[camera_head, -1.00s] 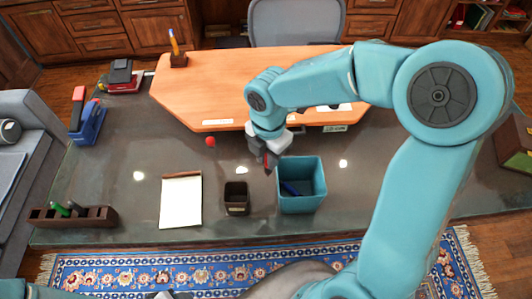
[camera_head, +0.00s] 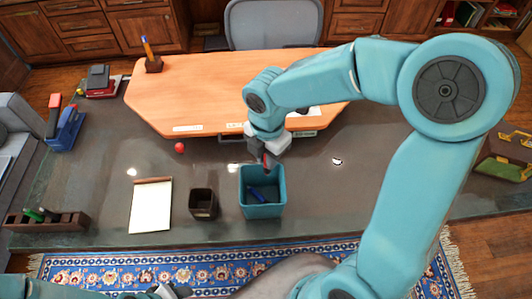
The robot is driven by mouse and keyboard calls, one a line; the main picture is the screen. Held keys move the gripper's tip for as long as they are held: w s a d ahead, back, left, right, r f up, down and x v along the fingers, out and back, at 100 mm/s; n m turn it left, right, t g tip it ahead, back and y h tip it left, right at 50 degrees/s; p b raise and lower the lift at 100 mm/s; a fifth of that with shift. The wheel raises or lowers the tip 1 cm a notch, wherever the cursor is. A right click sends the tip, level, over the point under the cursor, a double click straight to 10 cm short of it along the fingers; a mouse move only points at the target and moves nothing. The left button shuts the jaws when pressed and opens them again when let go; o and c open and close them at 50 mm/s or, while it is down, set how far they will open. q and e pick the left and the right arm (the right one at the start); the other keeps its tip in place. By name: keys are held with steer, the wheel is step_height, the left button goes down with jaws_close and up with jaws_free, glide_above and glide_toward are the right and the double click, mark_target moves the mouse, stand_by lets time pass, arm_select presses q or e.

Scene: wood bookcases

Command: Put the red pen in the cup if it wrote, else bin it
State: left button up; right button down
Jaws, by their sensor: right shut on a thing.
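My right gripper (camera_head: 266,163) points down over the back part of the teal bin (camera_head: 262,211). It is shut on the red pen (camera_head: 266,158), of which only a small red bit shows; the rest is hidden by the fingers. A blue pen (camera_head: 259,193) lies inside the bin. The small dark cup (camera_head: 203,213) stands just left of the bin and looks empty. The white notepad (camera_head: 151,207) lies left of the cup; I see no mark on its page at this size. My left gripper (camera_head: 168,291) is low at the bottom edge, partly cut off, its fingers unclear.
A pen rack (camera_head: 58,218) with green and dark pens is at the left front. A red ball (camera_head: 180,147) lies behind the notepad. A blue and red stapler-like item (camera_head: 64,130) sits at far left.

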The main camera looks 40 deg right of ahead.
mark_target(269, 174)
steer(key=shift+s+d, duration=0.1)
steer(key=shift+d, duration=0.35)
steer(key=shift+a+f+b, duration=0.4)
steer(key=shift+f+b, duration=0.2)
steer(key=f+b, duration=0.6)
steer(key=f, duration=0.1)
steer(key=shift+d+f, duration=0.15)
steer(key=shift+d, duration=0.05)
arm_select(q)
step_height(269, 174, down, 8)
steer(key=b, duration=0.1)
steer(key=shift+d+f, duration=0.15)
steer(key=shift+d, duration=0.15)
arm_select(e)
steer(key=shift+a+f, duration=0.1)
steer(key=shift+f, duration=0.65)
arm_select(q)
steer(key=shift+s, duration=0.15)
arm_select(e)
steer(key=c, duration=1)
jaws_free()
steer(key=shift+o, duration=0.2)
arm_select(q)
steer(key=shift+r, duration=0.4)
arm_select(e)
step_height(269, 174, up, 16)
steer(key=shift+r, duration=0.2)
